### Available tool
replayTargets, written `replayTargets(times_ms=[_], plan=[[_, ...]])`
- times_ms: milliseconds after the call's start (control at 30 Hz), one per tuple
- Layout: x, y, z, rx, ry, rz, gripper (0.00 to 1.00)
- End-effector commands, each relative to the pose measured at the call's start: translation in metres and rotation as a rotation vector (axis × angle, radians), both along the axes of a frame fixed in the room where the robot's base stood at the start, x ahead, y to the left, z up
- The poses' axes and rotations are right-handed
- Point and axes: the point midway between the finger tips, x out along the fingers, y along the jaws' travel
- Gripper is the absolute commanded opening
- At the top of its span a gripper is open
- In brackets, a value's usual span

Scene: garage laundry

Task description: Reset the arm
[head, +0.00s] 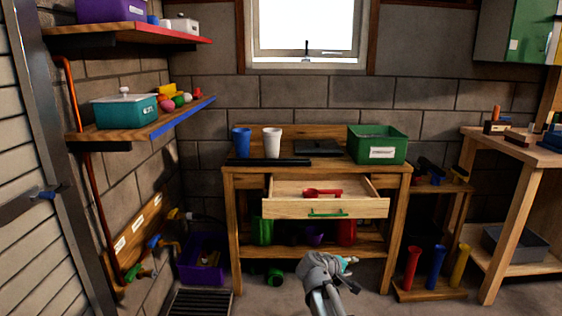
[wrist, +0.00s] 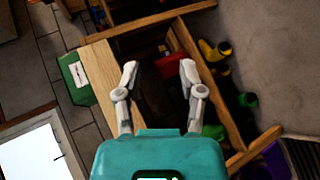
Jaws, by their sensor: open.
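My arm reaches up from the bottom of the head view, in front of the wooden workbench (head: 228,210). My gripper (head: 349,264) is small there, below the bench's open drawer (head: 325,208). In the wrist view my gripper (wrist: 159,72) shows two grey fingers standing apart with nothing between them. The view is turned, and the bench lies beyond the fingertips. A red scoop-like thing (head: 323,192) lies in the drawer, away from my gripper.
On the bench stand a blue cup (head: 241,142), a white cup (head: 272,142) and a green bin (head: 378,148). Wall shelves (head: 140,118) are at left. Red, blue and yellow tubes (head: 437,266) stand at right. A purple crate (head: 202,262) is on the floor.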

Motion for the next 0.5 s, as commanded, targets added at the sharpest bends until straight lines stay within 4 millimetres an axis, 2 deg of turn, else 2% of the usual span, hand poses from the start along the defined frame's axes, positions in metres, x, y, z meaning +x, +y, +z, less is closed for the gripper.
replayTargets(times_ms=[33,200,500], plan=[[-0.013,-0.005,-0.009,0.054,0.014,-0.032,0.51],[-0.05,-0.011,-0.04,0.266,0.067,-0.147,0.51],[-0.116,0.002,-0.082,0.632,0.19,-0.334,0.51]])
